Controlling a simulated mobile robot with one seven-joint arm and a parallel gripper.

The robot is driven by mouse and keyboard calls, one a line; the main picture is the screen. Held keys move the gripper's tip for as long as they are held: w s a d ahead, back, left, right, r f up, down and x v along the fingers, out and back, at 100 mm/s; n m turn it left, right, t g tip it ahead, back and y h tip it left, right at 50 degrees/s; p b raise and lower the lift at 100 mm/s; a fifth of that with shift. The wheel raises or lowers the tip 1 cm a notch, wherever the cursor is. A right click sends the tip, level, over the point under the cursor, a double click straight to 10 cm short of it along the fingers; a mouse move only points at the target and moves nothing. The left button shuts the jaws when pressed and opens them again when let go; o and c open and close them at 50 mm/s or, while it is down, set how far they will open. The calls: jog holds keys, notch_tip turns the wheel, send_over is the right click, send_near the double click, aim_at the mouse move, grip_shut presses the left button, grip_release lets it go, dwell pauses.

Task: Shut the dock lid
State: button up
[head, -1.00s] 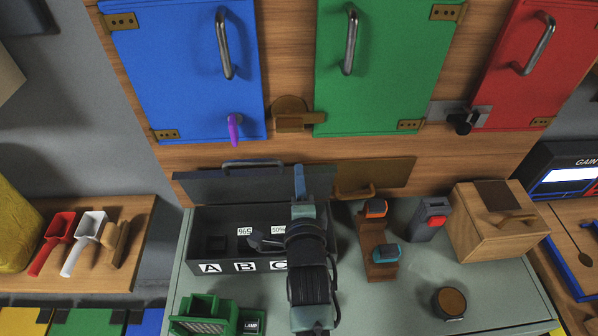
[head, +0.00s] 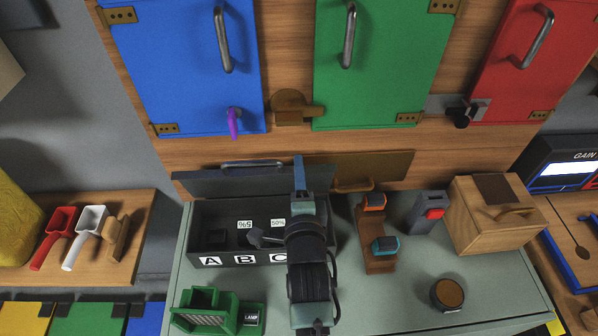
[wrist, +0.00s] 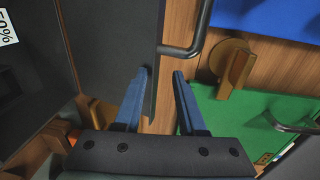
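The dock is a dark grey box (head: 206,235) with A, B and C labels on its front, on the grey-green bench. Its dark lid (head: 225,184) stands open, raised at the back, with a bar handle (head: 252,165) along its top edge. The lid (wrist: 115,35) and handle (wrist: 190,35) also show in the wrist view. My gripper (head: 298,172) is over the right part of the dock, in front of the lid. In the wrist view my gripper (wrist: 160,82) has its two blue fingers apart, with the lid's edge near the left finger; contact cannot be told. My arm hides the dock's right part.
A brown stand (head: 378,252) with orange and teal pieces is right of my arm. A wooden box (head: 490,225) and a round knob (head: 448,295) are further right. A green holder (head: 200,312) is front left. Cabinet doors hang above.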

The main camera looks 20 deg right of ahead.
jog(key=r+p+v, duration=0.2)
jog(key=p+v, duration=0.3)
jog(key=v, duration=0.4)
jog(key=shift+p, duration=0.35)
dwell(1.4)
